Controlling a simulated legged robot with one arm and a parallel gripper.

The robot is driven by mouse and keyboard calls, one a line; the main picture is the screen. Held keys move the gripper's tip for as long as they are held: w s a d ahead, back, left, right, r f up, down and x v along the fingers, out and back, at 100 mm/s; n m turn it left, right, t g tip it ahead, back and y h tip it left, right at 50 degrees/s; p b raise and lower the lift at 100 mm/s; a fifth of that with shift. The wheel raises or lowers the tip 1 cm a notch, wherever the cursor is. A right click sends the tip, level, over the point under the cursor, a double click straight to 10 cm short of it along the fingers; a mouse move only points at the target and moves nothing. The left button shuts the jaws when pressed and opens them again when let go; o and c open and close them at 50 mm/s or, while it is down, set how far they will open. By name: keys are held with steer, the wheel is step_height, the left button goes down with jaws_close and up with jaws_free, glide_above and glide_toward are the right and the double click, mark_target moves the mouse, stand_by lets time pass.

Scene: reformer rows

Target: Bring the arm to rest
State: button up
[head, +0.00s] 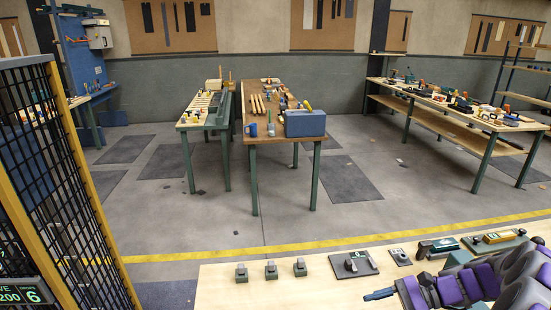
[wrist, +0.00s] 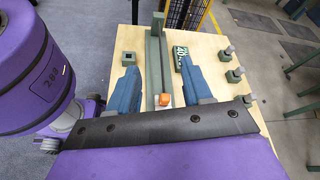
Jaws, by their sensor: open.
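My gripper (wrist: 157,62) is open in the wrist view, its two blue fingers wide apart with nothing held between them. Below the fingers lies a pale wooden bench top (wrist: 210,48) with a long green rail (wrist: 158,65) and a small orange and white piece (wrist: 164,101). In the head view my purple and grey arm is folded at the lower right. A blue finger of my gripper (head: 381,294) points left over the near bench (head: 300,292). The rest of the gripper is hard to make out there.
Several small grey-topped blocks (head: 271,270) and a dark plate with a knob (head: 353,264) stand on the near bench. A green display (wrist: 181,60) is beside the rail. A black mesh fence (head: 50,170) stands left. Floor beyond the yellow line (head: 300,245) is open before the work tables (head: 275,138).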

steer(key=s+a+r+n+g+h, duration=0.25)
steer(key=s+a+n, duration=0.2)
steer(key=a, duration=0.25)
steer(key=s+a+r+n+g+h, duration=0.2)
steer(key=s+a+r+n+h, duration=0.15)
steer(key=s+a, duration=0.3)
steer(key=s+r+n+t+h, duration=0.1)
steer(key=s+n+h, duration=0.5)
steer(key=s, duration=0.9)
steer(key=shift+s+r+t+h, duration=0.25)
steer(key=shift+t+h, duration=0.2)
steer(key=shift+h, duration=0.45)
